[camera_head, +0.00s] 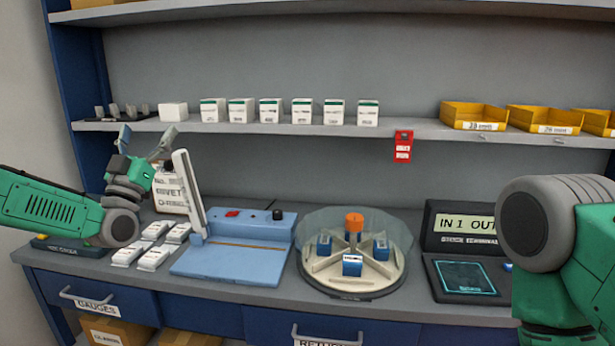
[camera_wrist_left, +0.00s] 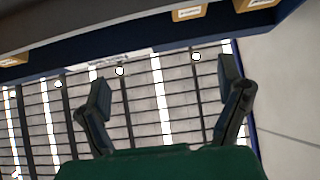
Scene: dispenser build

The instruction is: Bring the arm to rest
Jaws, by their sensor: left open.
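My left arm comes in from the left in the head view. Its gripper (camera_head: 146,142) is raised above the left part of the bench, in front of the back panel, with fingers spread and nothing between them. In the left wrist view the two fingers of the left gripper (camera_wrist_left: 165,92) stand wide apart and empty, with a slatted, lit surface behind them. A large green and grey part of my right arm fills the right edge of the head view. My right gripper is not visible.
A blue device with an upright arm (camera_head: 235,245), white packets (camera_head: 153,257) and a round clear-walled carousel (camera_head: 352,285) with blue boxes stand on the bench. A terminal (camera_head: 467,280) is at right. The shelf (camera_head: 420,128) holds white boxes (camera_head: 270,110) and yellow bins (camera_head: 473,116).

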